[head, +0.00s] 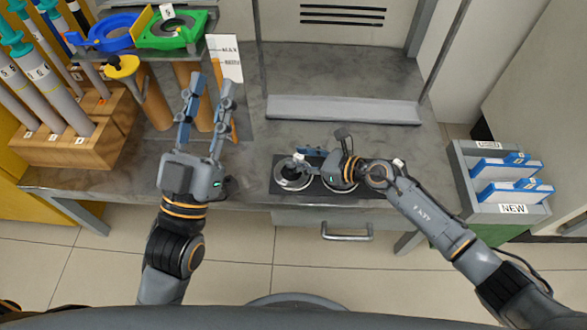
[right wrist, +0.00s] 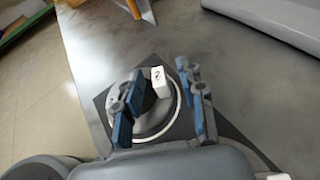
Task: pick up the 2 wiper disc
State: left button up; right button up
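A round disc with a pale rim (head: 293,177) lies on a dark mat at the front of the bench. In the right wrist view the disc (right wrist: 152,134) carries a white tag (right wrist: 160,82) whose mark looks like a 2, though it is blurred. My right gripper (head: 308,160) is low over the disc, its blue-padded fingers apart on either side of the tag. Whether they touch the disc cannot be told. A second round piece (head: 340,187) beside it is mostly hidden by my right gripper. My left gripper (head: 209,84) is open and empty above the bench on the left.
A wooden rack (head: 75,150) holding several teal-topped tubes stands on the left. Blue (head: 108,33) and green (head: 170,32) rings sit on a shelf behind it. A bin labelled NEW (head: 512,209) holds blue-and-white packs on the right.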

grip_shut()
jog(key=shift+r, duration=0.1)
dwell(0.3)
